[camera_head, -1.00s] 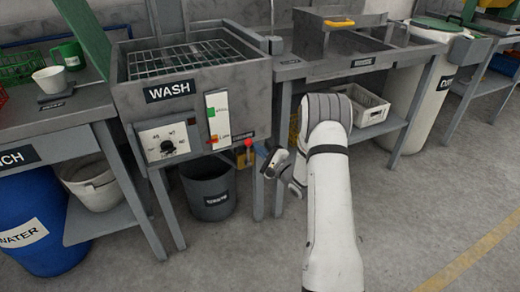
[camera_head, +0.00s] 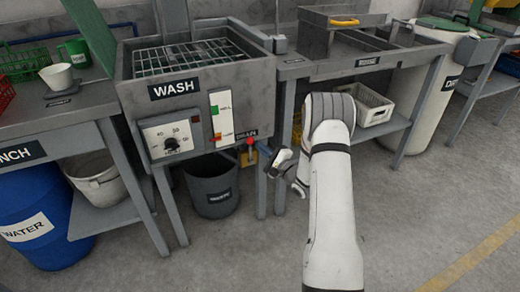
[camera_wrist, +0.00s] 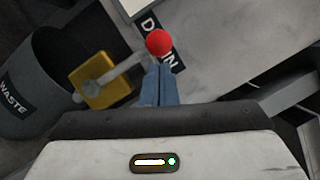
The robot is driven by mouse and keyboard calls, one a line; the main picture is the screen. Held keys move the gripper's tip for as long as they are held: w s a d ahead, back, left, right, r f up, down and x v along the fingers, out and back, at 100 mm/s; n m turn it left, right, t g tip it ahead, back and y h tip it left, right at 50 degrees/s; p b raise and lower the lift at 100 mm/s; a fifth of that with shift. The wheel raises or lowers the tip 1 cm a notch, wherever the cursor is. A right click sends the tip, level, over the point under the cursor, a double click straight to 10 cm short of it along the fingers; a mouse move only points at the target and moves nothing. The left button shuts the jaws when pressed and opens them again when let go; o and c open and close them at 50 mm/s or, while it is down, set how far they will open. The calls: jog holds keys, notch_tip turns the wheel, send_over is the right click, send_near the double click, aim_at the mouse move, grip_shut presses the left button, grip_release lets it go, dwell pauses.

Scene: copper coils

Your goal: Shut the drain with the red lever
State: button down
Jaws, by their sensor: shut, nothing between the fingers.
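The red lever knob (camera_head: 250,142) is at the lower right of the wash tank, by the DRAIN label (camera_head: 246,131). In the wrist view the red knob (camera_wrist: 158,42) tops a grey lever arm (camera_wrist: 124,68) that comes from a yellow valve body (camera_wrist: 100,80). The DRAIN label (camera_wrist: 148,22) is partly hidden behind the knob. My gripper (camera_wrist: 158,72) is shut and empty, its blue fingertips just below the knob in the picture. I cannot tell whether they touch it. In the head view my gripper (camera_head: 276,160) is just right of the lever.
The wash tank (camera_head: 195,105) stands on grey legs with a dial and a level gauge on its front. A dark WASTE bucket (camera_head: 212,185) stands below it, also visible in the wrist view (camera_wrist: 30,75). A table leg (camera_head: 282,150) is close beside my gripper. The front floor is clear.

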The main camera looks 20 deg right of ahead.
jog(key=w+d+p+v, duration=0.1)
jog(key=d+p+v, duration=0.1)
jog(key=v, duration=1)
notch_tip(320, 180, up, 26)
jog(key=a+n+g+h+p, duration=0.3)
jog(key=n+g+h+p, duration=0.45)
jog(key=p, duration=0.65)
jog(key=s+a+r+n+g+p, duration=0.2)
jog(key=s+r, duration=0.4)
jog(key=s, duration=0.4)
jog(key=s+a+r+n+g+p, duration=0.3)
jog(key=s+a+r+n+p, duration=0.2)
jog(key=s, duration=0.5)
jog(key=s+a+r+n+g+h+p, duration=0.1)
jog(key=s+a+r+n+g+p, duration=0.1)
jog(key=s+a+r+p, duration=0.3)
jog(key=s+r+n+p, duration=0.1)
jog(key=s+r, duration=0.3)
jog(key=s, duration=0.1)
jog(key=shift+g, duration=0.35)
jog(key=shift+n, duration=0.25)
